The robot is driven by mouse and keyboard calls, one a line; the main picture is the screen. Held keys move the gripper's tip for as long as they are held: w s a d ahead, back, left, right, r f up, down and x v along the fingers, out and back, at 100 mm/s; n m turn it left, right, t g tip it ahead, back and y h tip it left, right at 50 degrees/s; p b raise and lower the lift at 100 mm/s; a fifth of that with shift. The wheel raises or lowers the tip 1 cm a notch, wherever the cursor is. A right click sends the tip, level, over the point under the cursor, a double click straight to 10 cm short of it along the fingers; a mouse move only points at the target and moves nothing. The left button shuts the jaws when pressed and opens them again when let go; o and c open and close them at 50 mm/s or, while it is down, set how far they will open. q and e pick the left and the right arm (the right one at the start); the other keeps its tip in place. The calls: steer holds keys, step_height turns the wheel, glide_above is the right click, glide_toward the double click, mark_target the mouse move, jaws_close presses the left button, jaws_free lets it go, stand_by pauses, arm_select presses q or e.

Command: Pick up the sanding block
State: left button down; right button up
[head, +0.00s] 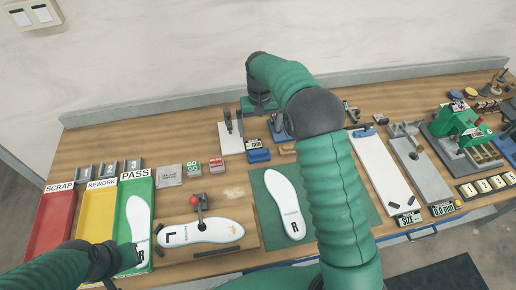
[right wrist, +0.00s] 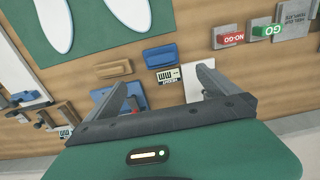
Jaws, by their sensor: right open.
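Two small blocks lie near the middle of the table behind the green mat, one blue (head: 259,156) and one tan (head: 287,149). Which one is the sanding block I cannot tell for sure. In the right wrist view the blue block (right wrist: 160,55) lies ahead of the fingers, and the tan block (right wrist: 114,68) lies to its left. My right gripper (head: 260,108) is open and empty above the table, behind both blocks; its spread fingers (right wrist: 161,80) point towards them. My left gripper (head: 126,256) is over the green PASS tray by a white insole; its jaws are unclear.
A small digital display (right wrist: 168,76) lies close to the blue block. A blue-based device (right wrist: 104,98) stands beside my left-hand finger in the wrist view. A green mat (head: 262,215) with an insole (head: 284,200) lies in front. NO-GO and GO blocks (head: 190,168) stand left.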

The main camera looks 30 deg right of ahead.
glide_above(259, 151)
step_height(259, 151, down, 5)
steer(key=shift+a+r, duration=0.1)
steer(key=shift+a, duration=0.05)
steer(key=f, duration=0.2)
steer(key=w+f, duration=0.1)
steer(key=shift+a+f+p, duration=0.1)
steer(key=shift+f+p, duration=0.25)
steer(key=shift+f, duration=0.05)
steer(key=shift+w+f, duration=0.1)
steer(key=shift+f, duration=0.25)
steer(key=f, duration=0.1)
steer(key=f+p, duration=0.1)
steer(key=f, duration=0.1)
steer(key=s+f, duration=0.1)
steer(key=shift+s+d+f+p, duration=0.1)
steer(key=shift+d+f+p, duration=0.2)
steer(key=shift+d+p, duration=0.05)
steer(key=shift+f, duration=0.2)
steer(key=shift+a, duration=0.2)
steer(key=c, duration=0.6)
steer(key=shift+d+r, duration=0.1)
steer(key=c, duration=0.9)
arm_select(q)
steer(key=shift+w+a+r, duration=0.1)
steer(key=shift+a+r, duration=0.1)
steer(key=shift+r, duration=0.35)
steer(key=shift+a+r, duration=0.15)
steer(key=shift+r, duration=0.35)
